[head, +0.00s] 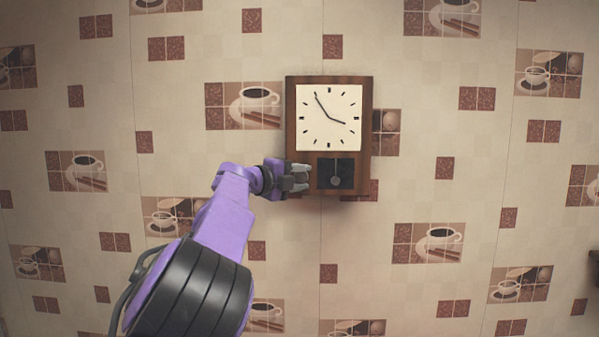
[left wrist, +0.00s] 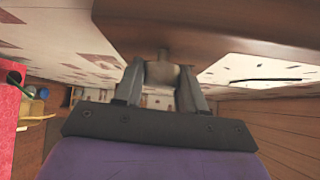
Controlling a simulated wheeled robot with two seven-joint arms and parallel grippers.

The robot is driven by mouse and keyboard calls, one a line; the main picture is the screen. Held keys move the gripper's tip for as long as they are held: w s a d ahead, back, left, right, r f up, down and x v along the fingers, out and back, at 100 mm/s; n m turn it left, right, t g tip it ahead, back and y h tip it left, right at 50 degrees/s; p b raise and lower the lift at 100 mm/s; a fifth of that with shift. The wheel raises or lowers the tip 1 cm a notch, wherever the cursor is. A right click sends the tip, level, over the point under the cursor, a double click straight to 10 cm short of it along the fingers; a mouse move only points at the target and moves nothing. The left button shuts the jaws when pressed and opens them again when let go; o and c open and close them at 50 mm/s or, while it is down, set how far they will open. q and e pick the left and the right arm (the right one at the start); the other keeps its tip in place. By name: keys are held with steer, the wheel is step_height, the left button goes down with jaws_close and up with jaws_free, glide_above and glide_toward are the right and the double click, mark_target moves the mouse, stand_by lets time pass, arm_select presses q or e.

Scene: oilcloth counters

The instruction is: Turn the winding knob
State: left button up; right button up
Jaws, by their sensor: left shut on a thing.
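A wooden wall clock (head: 366,130) with a square white dial hangs on the patterned wall, and a small pendulum (head: 335,181) shows in its dark lower window. My left gripper (head: 302,177) is at the clock's lower left side. In the head view the knob is hidden or too small to make out. My right gripper is not in view.
The wall (head: 440,200) around the clock is flat and clear, covered with a coffee-cup pattern. In the left wrist view, a red surface (left wrist: 8,120) and several small objects show at the far left. A brown wooden surface lies at the right.

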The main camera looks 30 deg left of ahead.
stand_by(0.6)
arm_select(q)
steer(key=o, duration=1)
steer(key=shift+d, duration=0.1)
steer(key=shift+o, duration=0.2)
steer(key=shift+s, duration=0.15)
steer(key=b+v, duration=0.2)
steer(key=v, duration=0.1)
steer(key=b+v, duration=0.2)
steer(key=shift+f, duration=0.35)
steer(key=b, duration=0.2)
glide_toward(299, 180)
steer(key=shift+d+r, duration=0.1)
steer(key=shift+r, duration=0.4)
